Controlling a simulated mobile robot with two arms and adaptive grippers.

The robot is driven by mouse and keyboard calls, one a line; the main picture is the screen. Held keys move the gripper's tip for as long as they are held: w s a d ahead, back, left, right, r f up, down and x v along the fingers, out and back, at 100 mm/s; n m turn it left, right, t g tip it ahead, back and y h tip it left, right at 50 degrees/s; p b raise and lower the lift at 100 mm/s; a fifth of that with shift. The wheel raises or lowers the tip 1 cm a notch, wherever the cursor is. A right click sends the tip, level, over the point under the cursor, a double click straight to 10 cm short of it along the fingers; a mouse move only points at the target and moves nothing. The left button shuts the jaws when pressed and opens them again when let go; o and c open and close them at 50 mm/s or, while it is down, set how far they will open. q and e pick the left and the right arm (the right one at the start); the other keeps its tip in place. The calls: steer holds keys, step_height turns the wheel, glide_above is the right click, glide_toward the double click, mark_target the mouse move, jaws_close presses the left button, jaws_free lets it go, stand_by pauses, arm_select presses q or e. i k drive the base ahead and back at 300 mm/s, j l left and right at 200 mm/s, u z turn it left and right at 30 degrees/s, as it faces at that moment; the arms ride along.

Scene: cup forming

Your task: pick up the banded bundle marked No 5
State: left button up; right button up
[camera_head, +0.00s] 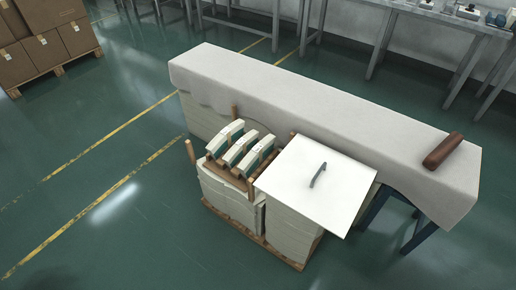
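Three pale bundles with dark bands lie side by side on a wooden rack on top of a stack of pale sheets: a left bundle (225,137), a middle bundle (241,148) and a right bundle (257,157). They look curved and lie at a slant. I cannot read any number on them, so I cannot tell which is No 5. Neither of my grippers is in view.
A white board (300,195) with a grey handle lies over the stack right of the bundles. Wooden posts (190,151) stand around the rack. A cloth-covered table (340,118) behind holds a brown roll (443,150). Floor at left and front is clear.

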mark_target(230, 134)
steer(key=i+j+z, duration=0.15)
steer(key=j, duration=0.2)
steer(key=i+j+z, duration=0.35)
steer(key=j, duration=0.4)
steer(key=i+j+z, duration=0.2)
steer(key=j, duration=0.2)
